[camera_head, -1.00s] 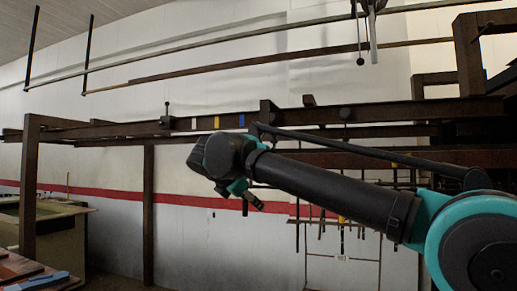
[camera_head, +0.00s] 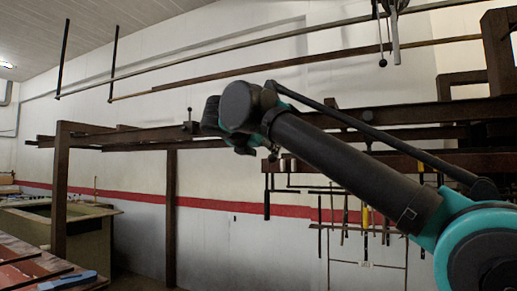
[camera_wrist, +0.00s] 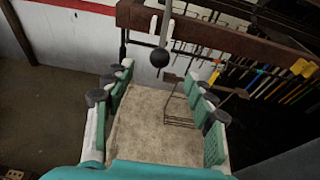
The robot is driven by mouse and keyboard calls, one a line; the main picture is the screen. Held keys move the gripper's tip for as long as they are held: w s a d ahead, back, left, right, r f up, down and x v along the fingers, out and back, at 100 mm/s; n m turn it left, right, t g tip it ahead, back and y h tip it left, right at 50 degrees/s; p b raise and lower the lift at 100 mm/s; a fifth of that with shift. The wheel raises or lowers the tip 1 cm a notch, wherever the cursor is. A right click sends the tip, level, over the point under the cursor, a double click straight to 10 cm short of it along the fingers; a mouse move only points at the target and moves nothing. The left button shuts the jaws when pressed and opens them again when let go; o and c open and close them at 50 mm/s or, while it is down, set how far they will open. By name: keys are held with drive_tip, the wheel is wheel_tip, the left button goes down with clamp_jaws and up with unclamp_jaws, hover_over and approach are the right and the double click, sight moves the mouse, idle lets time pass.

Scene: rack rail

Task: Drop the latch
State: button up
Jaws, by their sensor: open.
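My gripper (camera_wrist: 160,95) is open and empty in the wrist view, with its two padded fingers wide apart. A black ball knob (camera_wrist: 159,57) on a thin rod shows beyond the fingertips, in line with the gap, beside a pale metal strip (camera_wrist: 169,22). In the head view, a small lever with a dark knob (camera_head: 189,112) stands upright on the brown rail (camera_head: 140,137), left of my wrist. Another ball (camera_head: 383,62) hangs beside a metal strip at the top right. I cannot tell which of these is the latch. My wrist hides part of the rail.
Overhead bars (camera_head: 230,68) run above the arm. Brown posts (camera_head: 60,195) hold up the rail. Long tools (camera_wrist: 265,80) hang at the right in the wrist view. A green-sided bench (camera_head: 35,232) stands at the far left. Open floor (camera_wrist: 45,110) shows at the left.

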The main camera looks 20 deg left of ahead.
sight(270, 157)
drive_tip(key=shift+x, duration=4.2)
drive_tip(key=c, duration=1)
drive_tip(key=shift+f, duration=0.1)
